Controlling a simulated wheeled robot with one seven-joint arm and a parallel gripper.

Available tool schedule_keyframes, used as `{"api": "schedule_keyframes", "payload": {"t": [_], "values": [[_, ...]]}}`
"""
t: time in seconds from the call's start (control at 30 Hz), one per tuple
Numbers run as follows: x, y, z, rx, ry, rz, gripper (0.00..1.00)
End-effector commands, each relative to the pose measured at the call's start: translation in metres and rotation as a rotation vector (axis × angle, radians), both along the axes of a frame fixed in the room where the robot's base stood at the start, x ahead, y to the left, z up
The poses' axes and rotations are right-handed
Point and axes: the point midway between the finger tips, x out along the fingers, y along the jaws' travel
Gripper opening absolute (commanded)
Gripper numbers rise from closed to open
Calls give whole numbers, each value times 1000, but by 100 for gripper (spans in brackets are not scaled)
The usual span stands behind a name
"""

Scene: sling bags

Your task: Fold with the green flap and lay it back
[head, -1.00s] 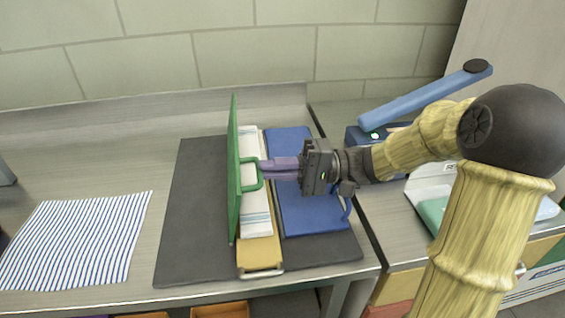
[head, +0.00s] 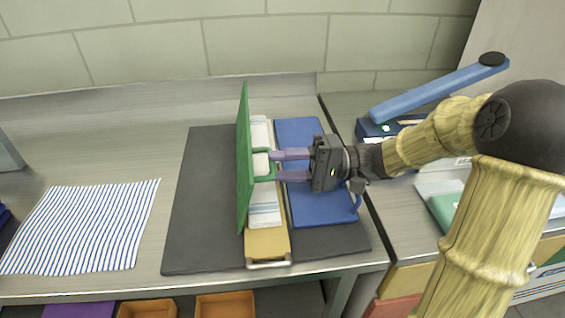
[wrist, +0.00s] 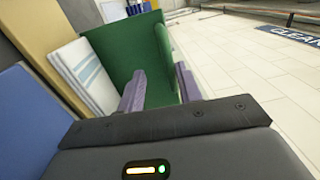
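The green flap (head: 243,165) stands roughly upright, almost edge-on in the head view, on the dark grey mat. Its green handle (head: 262,178) sticks out to the right. A folded white cloth with blue stripes (head: 262,205) lies on the yellow panel (head: 267,242) beside the flap. The blue panel (head: 310,185) lies flat to the right. My gripper (head: 276,166) is open, its purple fingers apart at the handle; I cannot tell whether they touch it. The wrist view shows the spread fingers (wrist: 160,88) in front of the flap (wrist: 130,55).
The dark grey mat (head: 200,210) is bare left of the flap. A flat striped cloth (head: 85,225) lies farther left on the table. A raised blue lever (head: 435,88) stands at the right, behind my arm. Orange bins (head: 225,306) sit below the table edge.

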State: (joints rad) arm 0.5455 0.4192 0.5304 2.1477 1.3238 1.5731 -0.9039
Motion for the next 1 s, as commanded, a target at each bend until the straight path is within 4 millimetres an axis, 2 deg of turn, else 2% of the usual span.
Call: {"api": "schedule_keyframes", "payload": {"t": [0.37, 0.53, 0.67, 1.0], "values": [[0, 2, 2, 1, -3, 3, 32], [2, -6, 3, 3, -4, 4, 32], [4, -24, 1, 3, -2, 1, 32], [14, -92, -3, 4, -3, -2, 32]]}}
